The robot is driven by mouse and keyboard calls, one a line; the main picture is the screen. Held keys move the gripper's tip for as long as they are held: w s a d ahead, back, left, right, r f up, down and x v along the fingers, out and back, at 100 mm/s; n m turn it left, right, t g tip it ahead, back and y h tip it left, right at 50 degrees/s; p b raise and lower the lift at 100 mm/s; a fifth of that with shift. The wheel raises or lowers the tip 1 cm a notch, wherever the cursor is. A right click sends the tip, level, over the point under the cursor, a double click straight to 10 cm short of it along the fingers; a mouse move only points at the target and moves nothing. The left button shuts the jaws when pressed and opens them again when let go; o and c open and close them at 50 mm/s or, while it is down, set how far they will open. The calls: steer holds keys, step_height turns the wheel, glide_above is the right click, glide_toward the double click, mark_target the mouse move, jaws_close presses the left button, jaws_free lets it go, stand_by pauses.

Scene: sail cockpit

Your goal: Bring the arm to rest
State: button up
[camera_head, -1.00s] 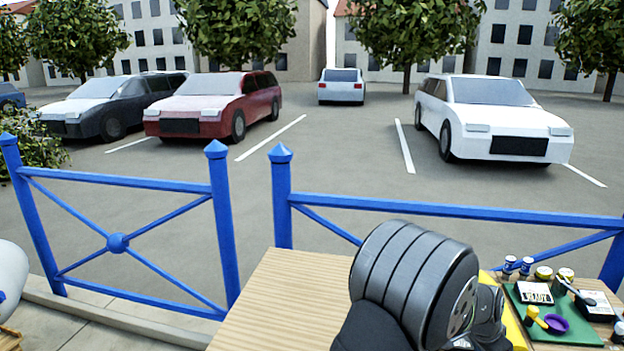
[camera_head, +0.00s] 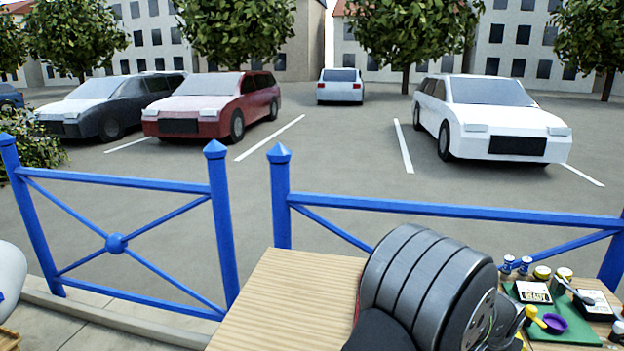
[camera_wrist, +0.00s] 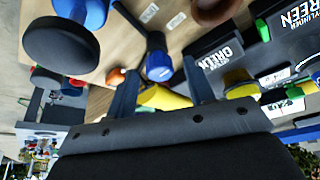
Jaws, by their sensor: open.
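My gripper (camera_wrist: 160,72) shows in the wrist view as two dark blue fingers set apart, with nothing held between them. It is above a wooden table crowded with small items. A yellow piece (camera_wrist: 165,98) shows between and behind the fingers, and a blue-capped part (camera_wrist: 159,66) shows near the fingertips. I cannot tell how far below they are. In the head view my arm's grey segmented link fills the lower middle and hides the gripper.
The wooden table (camera_head: 265,305) has bare room at its left. A green mat (camera_head: 578,333) at the right holds a purple dish (camera_head: 556,324) and a "READY" card (camera_head: 532,292). A blue railing (camera_head: 450,209) stands behind.

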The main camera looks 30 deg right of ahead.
steer(key=shift+n, duration=0.6)
steer(key=shift+n+t, duration=0.3)
